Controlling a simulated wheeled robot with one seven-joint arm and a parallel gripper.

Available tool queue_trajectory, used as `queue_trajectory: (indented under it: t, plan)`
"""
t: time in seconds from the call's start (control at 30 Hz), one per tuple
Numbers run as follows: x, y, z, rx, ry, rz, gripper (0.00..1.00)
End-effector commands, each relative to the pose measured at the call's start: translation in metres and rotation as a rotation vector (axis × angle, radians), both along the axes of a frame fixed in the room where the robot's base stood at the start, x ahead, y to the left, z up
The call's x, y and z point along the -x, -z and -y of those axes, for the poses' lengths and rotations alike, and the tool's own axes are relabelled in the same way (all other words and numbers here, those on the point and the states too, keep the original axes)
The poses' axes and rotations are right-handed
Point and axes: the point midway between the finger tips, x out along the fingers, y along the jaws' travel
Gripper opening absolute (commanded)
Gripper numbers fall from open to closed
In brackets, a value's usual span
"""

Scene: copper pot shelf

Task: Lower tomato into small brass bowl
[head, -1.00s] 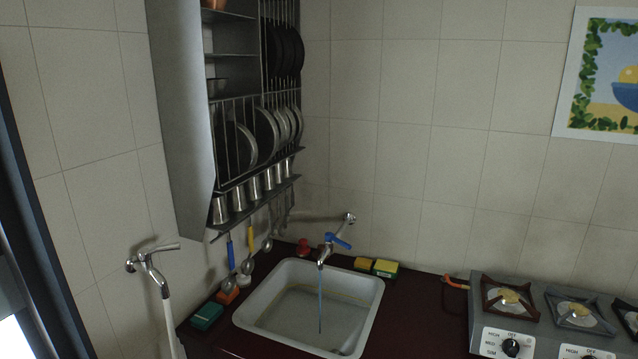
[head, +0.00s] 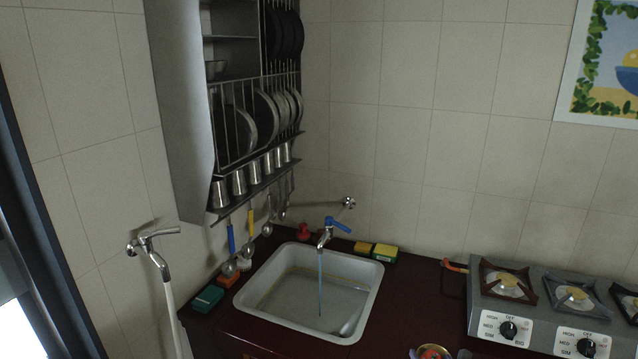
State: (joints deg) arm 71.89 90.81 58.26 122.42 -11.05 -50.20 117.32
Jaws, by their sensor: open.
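At the bottom edge of the head view, a small round rim, probably the small brass bowl (head: 413,353), is cut off by the frame. A red, rounded thing, possibly the tomato (head: 432,352), shows within or just above that rim; I cannot tell which. A small shiny object (head: 465,354) is just right of it, too cut off to name. My gripper is not in view.
A steel sink (head: 372,290) with a running blue-handled tap (head: 335,225) is set in the dark red counter (head: 415,300). A gas stove (head: 540,310) stands at right. A dish rack (head: 230,150) hangs on the left wall. Sponges (head: 385,252) lie behind the sink.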

Motion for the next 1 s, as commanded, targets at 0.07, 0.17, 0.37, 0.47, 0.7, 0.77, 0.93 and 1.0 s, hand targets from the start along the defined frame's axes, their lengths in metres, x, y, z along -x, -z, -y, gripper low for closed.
queue_trajectory:
  t: [0.07, 0.17, 0.37, 0.47, 0.7, 0.77, 0.93, 1.0]
  plan:
    - [0.013, -0.004, 0.001, 0.0, 0.001, 0.001, 0.83]
    - [0.029, -0.01, 0.001, -0.001, 0.001, 0.001, 0.83]
    - [0.063, -0.024, 0.001, 0.0, 0.001, 0.001, 0.83]
    - [0.081, -0.031, 0.0, 0.0, 0.0, 0.001, 0.83]
    - [0.118, -0.053, 0.0, -0.001, 0.002, 0.0, 0.83]
    - [0.123, -0.055, 0.001, -0.001, 0.002, -0.001, 0.83]
    - [0.134, -0.059, 0.001, -0.001, 0.002, 0.0, 0.83]
    - [0.137, -0.059, 0.0, -0.001, 0.001, 0.0, 0.83]
